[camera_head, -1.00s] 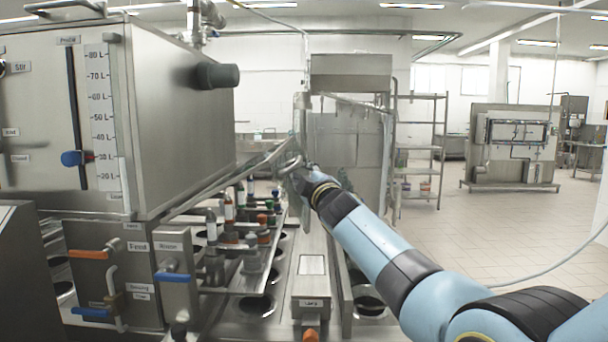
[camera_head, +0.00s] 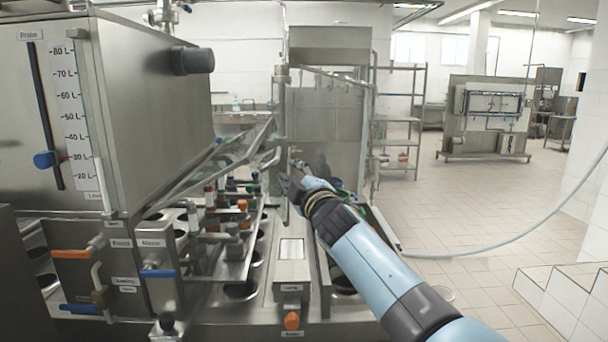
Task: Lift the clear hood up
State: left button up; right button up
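The clear hood (camera_head: 228,158) is a slanted see-through panel in a metal frame, on the right side of the big steel tank, above the filling lanes. A bar handle (camera_head: 268,161) shows at its far right edge. My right gripper (camera_head: 291,178) is just right of and slightly below this handle, with its dark fingers spread and nothing seen between them. It appears apart from the handle, though the gap in depth is hard to judge. My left gripper is not in view.
The steel tank (camera_head: 155,105) with a litre scale fills the left. Bottle-like fillers with coloured caps (camera_head: 242,206) stand under the hood. A steel box with an orange knob (camera_head: 291,320) is in front. Open tiled floor (camera_head: 465,215) lies to the right, crossed by a hose (camera_head: 470,250).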

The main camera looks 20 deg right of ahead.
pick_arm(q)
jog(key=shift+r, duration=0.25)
pick_arm(e)
jog(key=s, duration=0.5)
jog(key=shift+s+d, duration=0.25)
jog(key=shift+d, duration=0.1)
jog(key=shift+c, duration=0.4)
